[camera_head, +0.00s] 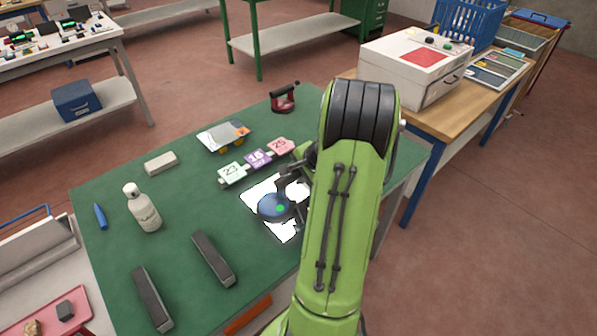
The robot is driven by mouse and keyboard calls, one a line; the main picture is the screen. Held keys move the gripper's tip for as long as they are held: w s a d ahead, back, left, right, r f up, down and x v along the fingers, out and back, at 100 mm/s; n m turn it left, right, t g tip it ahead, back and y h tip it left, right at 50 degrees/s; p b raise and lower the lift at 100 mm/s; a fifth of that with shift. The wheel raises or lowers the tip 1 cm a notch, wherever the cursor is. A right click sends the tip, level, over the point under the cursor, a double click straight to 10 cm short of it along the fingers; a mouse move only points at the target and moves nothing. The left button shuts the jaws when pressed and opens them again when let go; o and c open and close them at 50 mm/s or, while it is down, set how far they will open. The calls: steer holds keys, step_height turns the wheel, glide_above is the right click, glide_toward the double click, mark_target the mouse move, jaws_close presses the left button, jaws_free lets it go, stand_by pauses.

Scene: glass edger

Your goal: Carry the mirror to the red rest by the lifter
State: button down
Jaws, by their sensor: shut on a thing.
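The mirror (287,231) is a bright, mostly white sheet at the middle right of the green table. A round blue patch with a green spot shows on it; I cannot tell if it is an object or a reflection. My gripper (291,188) is shut at the mirror's upper part, largely hidden by my green arm. I cannot tell the mirror's height above the table. A dark red device with a black handle (284,99), likely the lifter, stands at the far edge. No red rest shows clearly beside it. An orange-red bar (248,313) lies at the near edge.
The green table (190,205) also holds cards marked 23, 16 and 25 (257,160), a clear sheet on orange supports (224,135), a whitish block (161,163), a bottle (143,208) and two dark bars (212,258). A white machine (415,67) stands on the right-hand bench.

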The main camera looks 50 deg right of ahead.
steer(key=shift+f, duration=0.1)
steer(key=c, duration=0.6)
jaws_free()
steer(key=shift+c, duration=0.2)
steer(key=shift+o, duration=0.2)
steer(key=shift+s+a+f, duration=0.1)
steer(key=shift+f, duration=0.1)
steer(key=p+v, duration=0.3)
steer(key=v, duration=1.2)
steer(key=shift+r, duration=0.45)
steer(key=shift+s, duration=0.1)
